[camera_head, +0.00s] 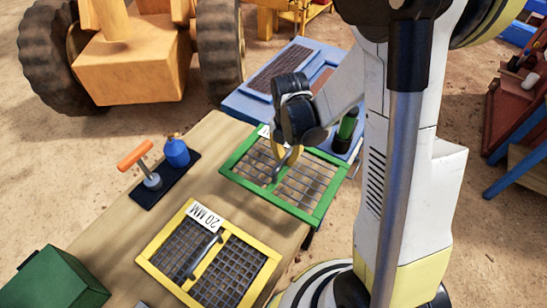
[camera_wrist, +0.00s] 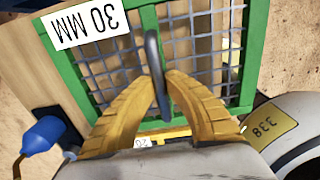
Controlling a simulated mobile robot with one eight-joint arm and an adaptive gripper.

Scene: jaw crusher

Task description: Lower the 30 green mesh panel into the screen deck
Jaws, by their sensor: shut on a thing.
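The green 30 mm mesh panel (camera_head: 317,215) hangs roughly level at the far right end of the wooden table, overlapping the near edge of the blue screen deck (camera_head: 243,102) in the head view. Its "30 MM" label and grey mesh show in the wrist view (camera_wrist: 82,82). My gripper (camera_head: 285,166) is above the panel's middle. In the wrist view its yellow fingers (camera_wrist: 163,82) close around the grey handle of the panel. The deck has a dark mesh section and a reddish section; my arm hides part of it. The exact gap under the panel cannot be told.
A yellow 20 mm panel (camera_head: 255,262) lies on the wooden table (camera_head: 120,232). A dark tray with an orange-handled tool (camera_head: 148,165) and a blue bottle (camera_head: 176,152) lies left. A green box (camera_head: 52,282) stands at front left. A dark green cylinder (camera_head: 346,130) stands by the deck.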

